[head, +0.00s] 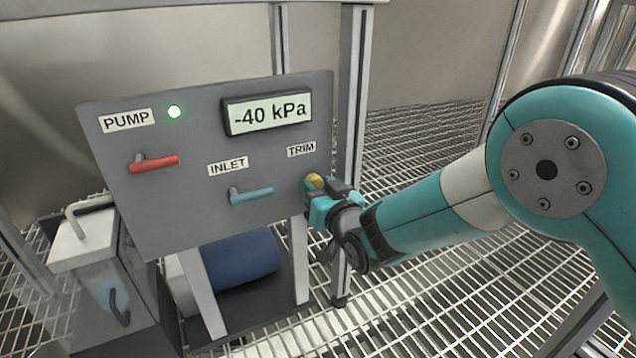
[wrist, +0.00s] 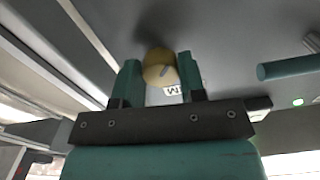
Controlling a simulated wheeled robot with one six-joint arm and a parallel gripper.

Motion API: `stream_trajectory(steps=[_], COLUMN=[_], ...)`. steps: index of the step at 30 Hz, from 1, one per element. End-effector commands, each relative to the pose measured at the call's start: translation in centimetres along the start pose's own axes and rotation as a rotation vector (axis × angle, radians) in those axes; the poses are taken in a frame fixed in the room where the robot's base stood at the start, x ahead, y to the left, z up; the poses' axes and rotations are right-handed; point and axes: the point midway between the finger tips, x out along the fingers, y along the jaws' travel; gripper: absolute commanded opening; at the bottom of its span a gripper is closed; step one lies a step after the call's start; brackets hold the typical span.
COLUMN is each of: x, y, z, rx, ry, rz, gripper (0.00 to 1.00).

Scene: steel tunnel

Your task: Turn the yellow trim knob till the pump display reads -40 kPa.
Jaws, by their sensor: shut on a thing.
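The yellow trim knob (head: 316,181) sits at the lower right of the grey panel, under the TRIM label (head: 301,149). My gripper (head: 319,190) is at the knob with its fingers on either side, partly covering it. In the wrist view the yellow knob (wrist: 159,67) shows between the two teal fingertips, with a pale mark on its face; my gripper (wrist: 160,75) is shut on it. The pump display (head: 268,112) reads -40 kPa.
The grey panel (head: 200,215) also has a red PUMP lever (head: 154,163), a lit green lamp (head: 174,111) and a teal INLET lever (head: 251,195). The INLET lever lies left of my gripper. A blue cylinder (head: 240,262) is below the panel. A metal post (head: 353,80) stands behind the panel's right edge.

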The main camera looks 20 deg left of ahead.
Motion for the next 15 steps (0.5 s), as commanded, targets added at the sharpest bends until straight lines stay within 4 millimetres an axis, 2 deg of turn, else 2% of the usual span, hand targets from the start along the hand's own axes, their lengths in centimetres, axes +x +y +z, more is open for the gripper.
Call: stream_trajectory(steps=[6,7,10,15], x=[0.01,0.01,0.01,0.0], y=[-0.02,-0.02,-0.01,-0.01], z=[-0.03,-0.03,-0.03,-0.02], rx=[0.0,0.0,-0.001,-0.002], ry=[0.002,0.002,0.002,0.001], rz=[0.0,0.0,0.0,0.0], gripper=[0.14,0.4,0.63,0.63])
